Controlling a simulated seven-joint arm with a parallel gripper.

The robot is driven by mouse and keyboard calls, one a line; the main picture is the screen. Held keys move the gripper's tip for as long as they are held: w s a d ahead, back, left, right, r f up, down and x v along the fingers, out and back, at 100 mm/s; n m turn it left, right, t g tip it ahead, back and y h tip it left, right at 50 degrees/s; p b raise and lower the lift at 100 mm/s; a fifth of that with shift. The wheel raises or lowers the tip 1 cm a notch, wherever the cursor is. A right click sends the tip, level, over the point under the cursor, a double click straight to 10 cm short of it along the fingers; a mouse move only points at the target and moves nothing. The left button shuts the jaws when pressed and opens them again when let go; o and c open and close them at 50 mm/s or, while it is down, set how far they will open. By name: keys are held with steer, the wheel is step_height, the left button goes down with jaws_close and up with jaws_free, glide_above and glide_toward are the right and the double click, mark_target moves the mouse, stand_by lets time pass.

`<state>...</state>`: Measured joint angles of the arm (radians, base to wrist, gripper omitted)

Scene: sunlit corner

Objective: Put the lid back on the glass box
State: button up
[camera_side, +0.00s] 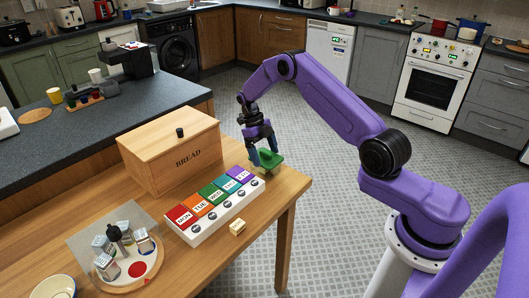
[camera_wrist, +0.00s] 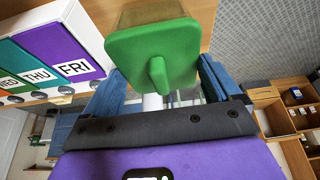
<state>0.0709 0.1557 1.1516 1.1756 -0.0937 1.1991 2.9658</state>
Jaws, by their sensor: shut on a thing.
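The green lid (camera_side: 269,158), a square plate with a small upright grip, is at my gripper's fingertips near the table's right corner. In the wrist view the lid (camera_wrist: 155,52) fills the upper middle, with its grip towards the camera. My gripper (camera_side: 264,150) is shut on the lid, with a blue finger at either side. Just beyond the lid in the wrist view a see-through brownish box shape (camera_wrist: 150,13) shows, probably the glass box. It is mostly hidden, and I cannot tell whether the lid touches it.
A coloured day-labelled pill organiser (camera_side: 207,219) lies left of my gripper, close by. A wooden bread box (camera_side: 170,156) stands behind it. A small pale block (camera_side: 237,228) lies near the front edge. Spice jars (camera_side: 107,266) stand on a round board at left. The table (camera_side: 210,261) is bare at front.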

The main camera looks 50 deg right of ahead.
steer(key=shift+f, duration=0.3)
stand_by(0.5)
steer(key=o, duration=0.7)
steer(key=shift+o, duration=0.2)
steer(key=shift+r, duration=4)
steer(key=shift+a, duration=0.1)
